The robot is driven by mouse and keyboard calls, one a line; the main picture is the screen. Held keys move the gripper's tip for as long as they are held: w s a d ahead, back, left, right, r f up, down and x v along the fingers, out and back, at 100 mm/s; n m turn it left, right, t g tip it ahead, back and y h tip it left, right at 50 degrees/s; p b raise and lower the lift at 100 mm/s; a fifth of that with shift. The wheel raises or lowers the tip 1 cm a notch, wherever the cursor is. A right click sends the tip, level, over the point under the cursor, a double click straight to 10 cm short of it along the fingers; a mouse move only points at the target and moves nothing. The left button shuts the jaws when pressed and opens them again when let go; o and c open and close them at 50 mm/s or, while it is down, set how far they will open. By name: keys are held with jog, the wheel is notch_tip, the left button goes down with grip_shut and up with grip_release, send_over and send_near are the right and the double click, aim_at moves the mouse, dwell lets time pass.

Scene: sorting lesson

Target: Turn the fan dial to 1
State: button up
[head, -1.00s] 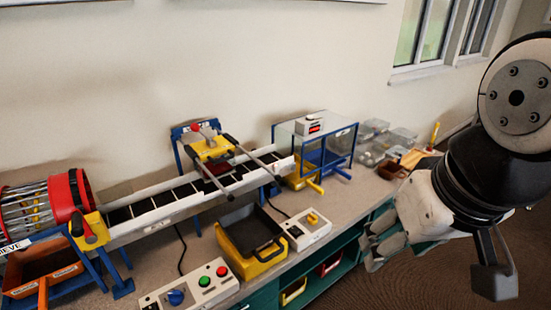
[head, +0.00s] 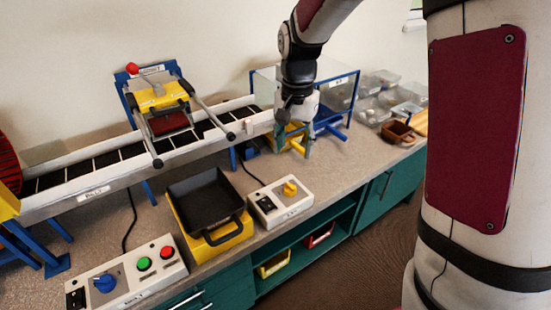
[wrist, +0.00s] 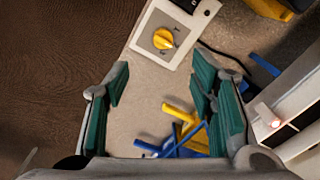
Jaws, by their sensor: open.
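A yellow dial (head: 290,188) sits on a small white control box (head: 268,209) at the bench's front edge. The box's label is too small to read. The wrist view shows this yellow dial (wrist: 163,39) from above, on a grey plate with small marks around it, beyond my fingertips. A blue dial (head: 104,284) sits on a longer white box (head: 130,283) at the lower left. My gripper (head: 295,147) is above the bench, behind and slightly right of the yellow dial, pointing down. Its green-padded fingers (wrist: 160,90) are apart with nothing between them, and it does not touch the dial.
A black tray (head: 205,197) on a yellow stand is left of the small box. The conveyor (head: 120,172) runs behind. Clear bins (head: 375,85) stand farther right.

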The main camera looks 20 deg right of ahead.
aim_at(290, 185)
jog(key=f, duration=0.5)
jog(key=f+b, duration=0.1)
jog(key=f, duration=0.4)
jog(key=w+f+b, duration=0.1)
jog(key=f, duration=0.4)
jog(key=c, duration=1.2)
